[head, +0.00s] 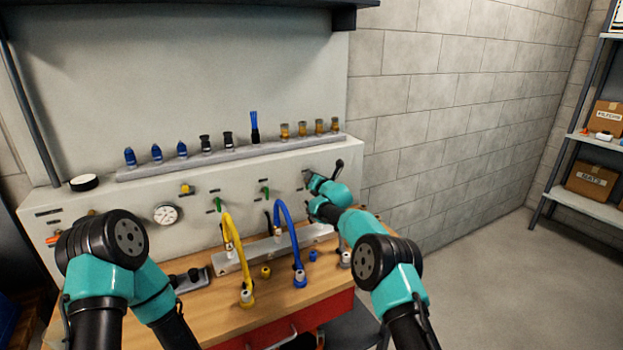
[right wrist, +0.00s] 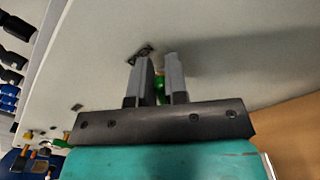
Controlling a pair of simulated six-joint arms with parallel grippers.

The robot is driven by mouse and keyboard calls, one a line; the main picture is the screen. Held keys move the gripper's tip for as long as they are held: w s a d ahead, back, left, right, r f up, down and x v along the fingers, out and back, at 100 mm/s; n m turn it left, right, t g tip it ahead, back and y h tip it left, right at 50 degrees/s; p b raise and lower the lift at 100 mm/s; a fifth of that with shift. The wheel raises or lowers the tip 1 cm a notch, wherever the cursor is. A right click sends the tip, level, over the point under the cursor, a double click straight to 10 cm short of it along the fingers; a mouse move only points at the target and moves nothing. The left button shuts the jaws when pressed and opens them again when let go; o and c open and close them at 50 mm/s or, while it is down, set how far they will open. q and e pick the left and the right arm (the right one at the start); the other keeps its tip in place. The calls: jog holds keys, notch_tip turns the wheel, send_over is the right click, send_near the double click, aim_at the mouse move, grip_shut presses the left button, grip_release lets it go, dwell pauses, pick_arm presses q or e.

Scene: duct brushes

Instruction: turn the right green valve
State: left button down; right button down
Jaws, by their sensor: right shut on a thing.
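The right green valve (right wrist: 160,88) shows as a bit of green between the two grey fingers of my right gripper (right wrist: 158,62) in the right wrist view. The fingers are closed on it at the pale panel. In the head view my right gripper (head: 307,177) is at the right part of the panel front, and the gripper and wrist hide the valve there. Two other green valves, the left one (head: 217,204) and the middle one (head: 265,191), sit free on the panel to the left. My left gripper is out of view; only its arm shows.
A yellow hose (head: 231,240) and a blue hose (head: 291,235) arch up from the wooden bench (head: 215,310), below and left of my right gripper. A ledge (head: 230,158) above holds several brushes and fittings. A round gauge (head: 166,214) is on the panel. Floor at right is clear.

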jog(key=shift+m, duration=0.4)
jog(key=c, duration=1.1)
grip_release()
jog(key=shift+c, duration=0.2)
jog(key=shift+s+d, duration=0.1)
jog(key=shift+d, duration=0.05)
jog(key=v, duration=1.7)
